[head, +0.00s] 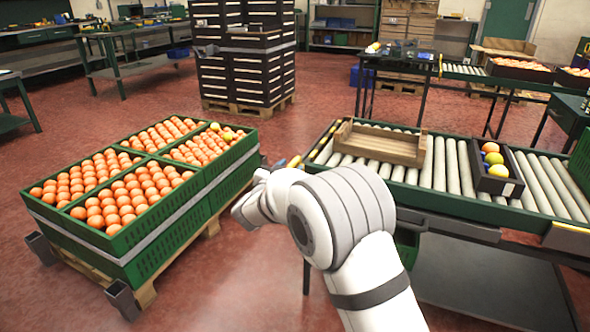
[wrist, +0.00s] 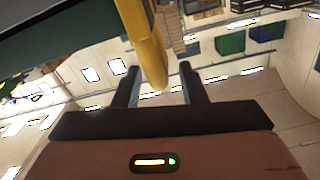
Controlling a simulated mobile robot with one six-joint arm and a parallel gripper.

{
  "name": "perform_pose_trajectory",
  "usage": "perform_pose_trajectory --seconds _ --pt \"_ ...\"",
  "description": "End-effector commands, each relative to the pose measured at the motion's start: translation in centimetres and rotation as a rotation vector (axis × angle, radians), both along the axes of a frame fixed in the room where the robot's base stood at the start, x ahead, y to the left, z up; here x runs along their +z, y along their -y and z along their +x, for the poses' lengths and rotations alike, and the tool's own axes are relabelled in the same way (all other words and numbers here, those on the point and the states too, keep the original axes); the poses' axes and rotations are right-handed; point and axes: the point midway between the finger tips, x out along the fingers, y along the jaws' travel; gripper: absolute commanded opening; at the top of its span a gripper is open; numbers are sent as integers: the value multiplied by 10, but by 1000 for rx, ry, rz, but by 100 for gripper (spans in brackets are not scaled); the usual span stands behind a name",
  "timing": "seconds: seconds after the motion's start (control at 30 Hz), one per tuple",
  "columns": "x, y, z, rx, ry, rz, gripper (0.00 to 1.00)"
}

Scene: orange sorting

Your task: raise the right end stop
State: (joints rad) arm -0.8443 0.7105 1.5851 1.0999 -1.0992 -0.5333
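In the wrist view my gripper (wrist: 159,80) is open, its two dark fingers apart. A yellow bar (wrist: 145,40) comes down from the top of the picture, and its rounded end shows between the fingers, with gaps on both sides. I cannot tell its depth relative to the fingertips. In the head view a small yellow piece (head: 295,161) shows at the left end of the roller conveyor (head: 455,170), just beyond my wrist. I cannot tell whether it is the same bar. My white arm hides most of my gripper there. A yellow-marked edge (head: 574,228) is at the conveyor's front right.
An empty wooden crate (head: 382,139) and a dark box (head: 510,186) with several fruits stand on the rollers. Green crates (head: 190,212) full of oranges stand on a pallet to the left. Stacked black crates (head: 243,75) are behind. Red floor lies clear between.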

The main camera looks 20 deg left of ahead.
Motion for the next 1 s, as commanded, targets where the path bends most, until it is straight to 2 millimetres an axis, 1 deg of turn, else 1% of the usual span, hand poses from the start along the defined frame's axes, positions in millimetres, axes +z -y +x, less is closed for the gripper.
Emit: perform_pose_trajectory --seconds 0.03,0.2,0.33,0.57,1.0 --pt "-3 2 9 -2 1 1 38" --pt "-2 3 27 -1 -1 0 38" --pt "-1 3 32 0 -1 -1 38" --pt "0 3 32 0 -1 -1 37" --pt "0 3 32 0 -1 -1 1"
